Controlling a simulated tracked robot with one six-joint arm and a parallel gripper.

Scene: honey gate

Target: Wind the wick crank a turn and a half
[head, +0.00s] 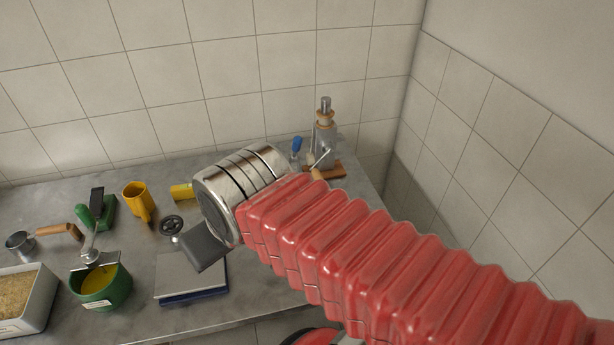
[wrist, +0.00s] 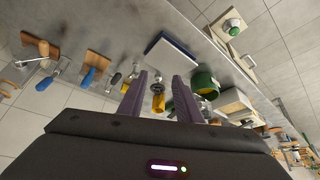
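A small device with a metal post, orange rings and a thin crank arm (head: 321,156) stands on a wooden base at the back right of the counter in the head view; it looks like the wick crank, though I cannot be sure. In the wrist view a wooden block with a crank-like metal arm (wrist: 45,61) shows at the far left, perhaps the same device. My gripper (wrist: 160,79) is open and empty, with its two purple fingers apart. It is well away from the crank.
A blue-handled tool (head: 296,146) stands beside the device. Leftward are a yellow mug (head: 138,202), a black handwheel (head: 172,225), a white-and-blue slab (head: 191,279), a green pot (head: 103,289) and a pale tray (head: 40,293). Tiled walls close off the back and right.

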